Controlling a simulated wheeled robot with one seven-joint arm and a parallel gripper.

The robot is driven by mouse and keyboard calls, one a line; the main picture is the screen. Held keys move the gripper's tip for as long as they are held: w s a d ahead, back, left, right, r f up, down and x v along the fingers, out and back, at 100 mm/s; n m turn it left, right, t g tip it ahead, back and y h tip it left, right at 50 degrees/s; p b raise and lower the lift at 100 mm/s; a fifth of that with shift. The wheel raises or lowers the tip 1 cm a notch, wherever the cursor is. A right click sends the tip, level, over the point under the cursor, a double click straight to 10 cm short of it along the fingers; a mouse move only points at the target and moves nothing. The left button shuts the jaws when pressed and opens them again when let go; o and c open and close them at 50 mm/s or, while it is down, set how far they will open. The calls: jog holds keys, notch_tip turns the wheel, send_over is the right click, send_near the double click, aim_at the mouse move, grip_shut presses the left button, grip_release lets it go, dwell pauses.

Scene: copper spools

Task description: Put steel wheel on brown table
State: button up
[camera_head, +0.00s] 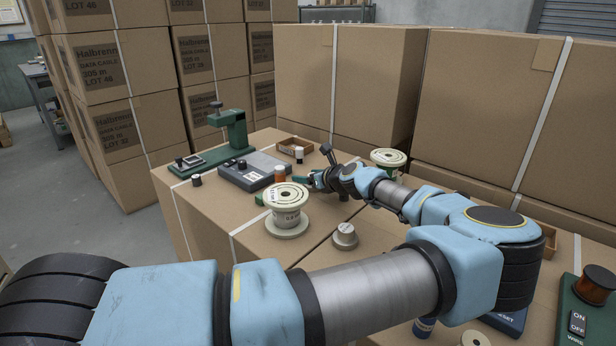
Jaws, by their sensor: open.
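A small grey metal round piece with a raised ridge on top (345,236) sits on the brown cardboard surface (322,262); it is the thing in view that looks most like the steel wheel, though I cannot be sure. The brown surface is the top of strapped cartons and serves as the table. My arm reaches in from the lower left and bends back to the middle. My gripper (310,180) is open, small in view, behind and left of the metal piece and apart from it. My wrist partly hides its fingers, and I see nothing held.
A large pale spool (287,207) stands left of the metal piece; another (388,160) is behind my forearm. A green press (231,135), a grey box device (254,170) and a small tray (294,148) stand farther back. Tall cartons (350,85) wall off the rear.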

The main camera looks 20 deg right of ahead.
jog(key=shift+r, duration=0.1)
jog(key=b+v, duration=0.1)
jog(key=v, duration=1.1)
jog(key=shift+b, duration=0.35)
